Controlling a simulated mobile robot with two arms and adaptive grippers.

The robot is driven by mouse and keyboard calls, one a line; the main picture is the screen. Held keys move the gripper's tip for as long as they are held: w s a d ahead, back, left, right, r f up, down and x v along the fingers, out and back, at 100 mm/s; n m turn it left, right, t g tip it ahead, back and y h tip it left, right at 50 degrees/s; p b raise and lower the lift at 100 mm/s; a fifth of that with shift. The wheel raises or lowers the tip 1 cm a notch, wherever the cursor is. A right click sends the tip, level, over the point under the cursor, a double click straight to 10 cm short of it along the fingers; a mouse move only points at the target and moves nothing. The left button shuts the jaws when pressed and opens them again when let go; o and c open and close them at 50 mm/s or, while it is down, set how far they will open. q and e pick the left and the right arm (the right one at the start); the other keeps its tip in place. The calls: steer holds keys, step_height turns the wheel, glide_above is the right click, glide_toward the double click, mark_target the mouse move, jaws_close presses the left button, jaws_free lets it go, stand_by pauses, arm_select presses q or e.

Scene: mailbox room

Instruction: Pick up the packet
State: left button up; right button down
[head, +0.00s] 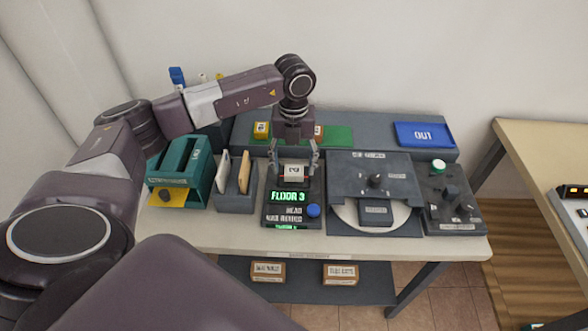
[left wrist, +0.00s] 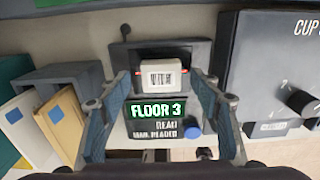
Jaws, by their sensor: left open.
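The packet, a small white block with a dark printed label (head: 293,172), sits on top of the dark mail reader (head: 270,216), behind its green "FLOOR 3" display. In the left wrist view the packet (left wrist: 160,77) lies centred beyond the display, between the fingers' lines. My left gripper (head: 294,163) points down over the reader, open, with a finger on either side of the packet. In the left wrist view the open fingers (left wrist: 160,112) frame the display and packet. I cannot tell whether they touch the packet. My right gripper is not in view.
Left of the reader stand a slotted box with envelopes (head: 236,200) and a green machine (head: 180,171). Right of it is a grey dial unit (head: 350,170) and a knob panel (head: 447,197). A blue OUT tray (head: 425,135) lies at the back right.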

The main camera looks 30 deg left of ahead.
arm_select(q)
steer(key=shift+d+f, duration=0.1)
steer(key=shift+f, duration=0.5)
steer(key=c, duration=1.2)
steer(key=shift+c, duration=0.3)
steer(key=shift+r, duration=0.15)
